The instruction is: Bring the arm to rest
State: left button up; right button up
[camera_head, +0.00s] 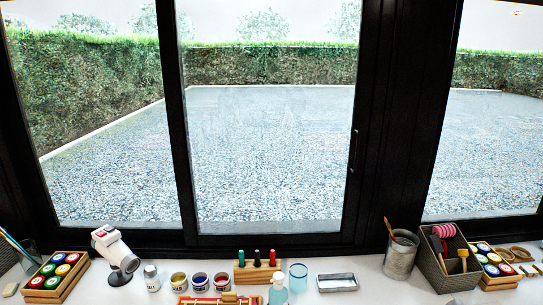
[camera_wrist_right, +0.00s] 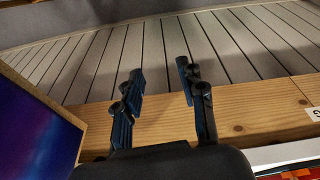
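My right gripper (camera_wrist_right: 158,95) shows in the right wrist view. Its two dark fingers are spread apart with nothing between them. Behind the fingers are a pale wooden beam (camera_wrist_right: 240,115) and grey slatted boards (camera_wrist_right: 150,50). I cannot tell whether the fingers touch the beam. Neither gripper nor arm shows in the head view.
In the head view, a white worktop (camera_head: 385,292) runs below a black-framed window. It holds a lamp-like white device (camera_head: 115,250), paint jars (camera_head: 200,281), a metal can (camera_head: 401,256) and a grey tool bin (camera_head: 445,262). A blue-purple panel (camera_wrist_right: 35,125) stands left of my right gripper.

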notch_tip(320, 180, down, 14)
jog(key=s, duration=0.3)
jog(key=s+d+f+g, duration=0.2)
jog(key=s+d+f, duration=0.1)
jog(key=s+f, duration=1.3)
jog(key=shift+f, duration=0.65)
